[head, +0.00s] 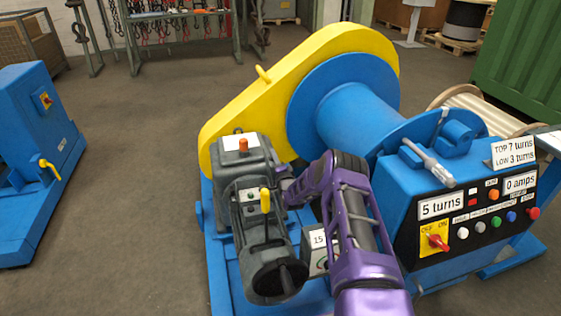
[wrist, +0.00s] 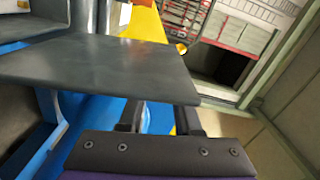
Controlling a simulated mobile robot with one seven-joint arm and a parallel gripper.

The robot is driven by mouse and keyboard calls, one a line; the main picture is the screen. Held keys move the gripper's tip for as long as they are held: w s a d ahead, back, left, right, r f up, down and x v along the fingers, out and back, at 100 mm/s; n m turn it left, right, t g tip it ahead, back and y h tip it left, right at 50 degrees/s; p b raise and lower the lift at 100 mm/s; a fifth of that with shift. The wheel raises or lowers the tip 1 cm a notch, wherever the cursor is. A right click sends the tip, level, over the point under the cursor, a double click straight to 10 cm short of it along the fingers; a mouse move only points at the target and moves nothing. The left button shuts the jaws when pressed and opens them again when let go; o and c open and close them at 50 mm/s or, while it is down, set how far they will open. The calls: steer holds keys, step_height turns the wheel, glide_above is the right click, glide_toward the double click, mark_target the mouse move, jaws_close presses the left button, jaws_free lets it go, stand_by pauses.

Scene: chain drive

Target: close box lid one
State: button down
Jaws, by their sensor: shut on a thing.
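A flat dark grey plate, which looks like the box lid (wrist: 100,68), fills the left and middle of the wrist view. Its near edge lies at my gripper (wrist: 160,116), whose two fingers show just beyond the dark palm. My gripper is shut on this edge, though the exact contact is partly hidden. In the head view, my purple arm reaches to the right side of a grey box (head: 243,158) with an orange knob on top. My gripper's fingertips are not clear there. I cannot tell how far the lid stands open.
A blue winch drum (head: 362,112) and a yellow chain guard (head: 285,85) stand behind the box. A grey motor with a yellow lever (head: 265,200) is in front of it. A control panel (head: 470,212) is to the right. Open floor (head: 130,180) lies to the left.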

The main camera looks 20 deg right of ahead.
steer(key=shift+a+f+n, duration=0.1)
steer(key=shift+a+n, duration=0.2)
steer(key=shift+a+b, duration=0.35)
steer(key=shift+a, duration=0.15)
steer(key=c, duration=0.6)
jaws_free()
